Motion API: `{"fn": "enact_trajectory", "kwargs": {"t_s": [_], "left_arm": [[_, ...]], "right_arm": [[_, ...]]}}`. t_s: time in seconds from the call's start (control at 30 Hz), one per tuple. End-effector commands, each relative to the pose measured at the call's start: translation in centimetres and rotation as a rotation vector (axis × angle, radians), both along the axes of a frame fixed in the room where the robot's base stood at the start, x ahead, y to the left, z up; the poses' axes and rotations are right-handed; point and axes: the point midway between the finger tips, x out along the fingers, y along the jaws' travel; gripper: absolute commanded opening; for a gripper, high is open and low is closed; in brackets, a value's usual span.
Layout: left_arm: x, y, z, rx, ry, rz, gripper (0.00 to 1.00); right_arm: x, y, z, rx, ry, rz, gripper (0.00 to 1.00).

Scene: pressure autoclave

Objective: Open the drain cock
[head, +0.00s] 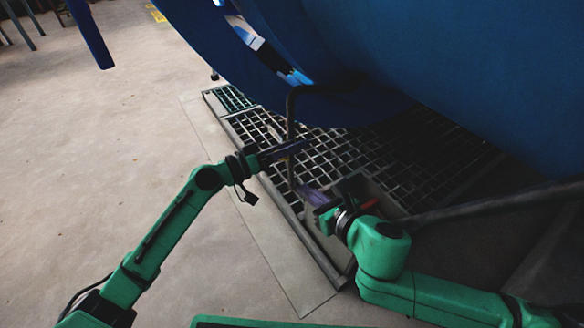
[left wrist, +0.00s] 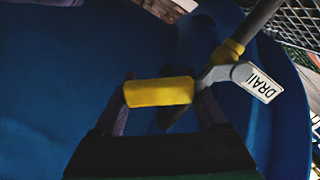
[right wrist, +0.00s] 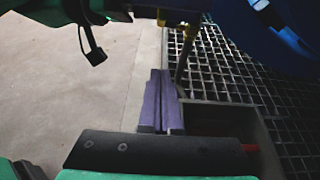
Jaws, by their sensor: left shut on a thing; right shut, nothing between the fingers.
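The drain cock's yellow lever handle (left wrist: 158,92) lies across the fingers of my left gripper (left wrist: 160,98) in the left wrist view. That gripper is shut on it. A grey arm with a "DRAI" tag (left wrist: 262,83) joins the grey drain pipe (left wrist: 262,18) near a yellow collar (left wrist: 230,50). In the head view my left gripper (head: 290,147) is at the bent drain pipe (head: 291,112) under the blue vessel (head: 460,60); the handle is too dark to make out there. My right gripper (head: 318,197) is shut and empty, lower and nearer; its purple fingers (right wrist: 160,98) are together.
A metal floor grating (head: 245,125) lies under the pipe. A grey open box (head: 385,188) with a red item (head: 368,204) stands beside my right gripper. A thick dark pipe (head: 480,208) runs along the right. The concrete floor (head: 110,130) at left is clear.

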Motion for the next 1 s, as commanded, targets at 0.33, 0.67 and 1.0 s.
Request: {"fn": "enact_trajectory", "kwargs": {"t_s": [0.33,0.67,1.0], "left_arm": [[0.1,0.1,0.0,0.002,-0.001,0.003,0.0],[0.1,0.1,0.0,0.001,-0.002,0.004,0.0],[0.1,0.1,0.0,0.002,-0.001,0.003,0.0]], "right_arm": [[4.7,3.5,0.5,0.005,-0.004,0.002,0.0],[5.4,3.9,1.6,0.003,0.001,0.0,0.0],[6.0,4.4,3.1,0.005,-0.004,0.002,0.0]]}}
